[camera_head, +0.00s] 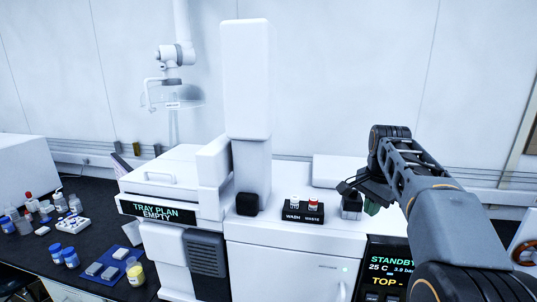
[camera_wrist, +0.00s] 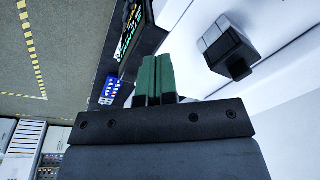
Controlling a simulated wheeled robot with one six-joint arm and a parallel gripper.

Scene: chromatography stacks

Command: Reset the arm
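My arm reaches in from the right in the head view. My gripper (camera_head: 371,207) is over the top right of the white instrument (camera_head: 290,250), with only a little of its green fingers showing there. In the wrist view the two green fingers of my gripper (camera_wrist: 156,78) lie side by side, almost touching, with nothing visible between them. A black and grey block (camera_head: 351,206) stands on the instrument top beside the fingers. It also shows in the wrist view (camera_wrist: 228,48), apart from the fingers.
A black holder (camera_head: 303,214) marked WASH and WASTE carries two small caps. A tall white column (camera_head: 247,80) rises left of it. The screen (camera_head: 388,268) reads STANDBY. Several bottles and vials stand on the dark bench (camera_head: 100,210) at left.

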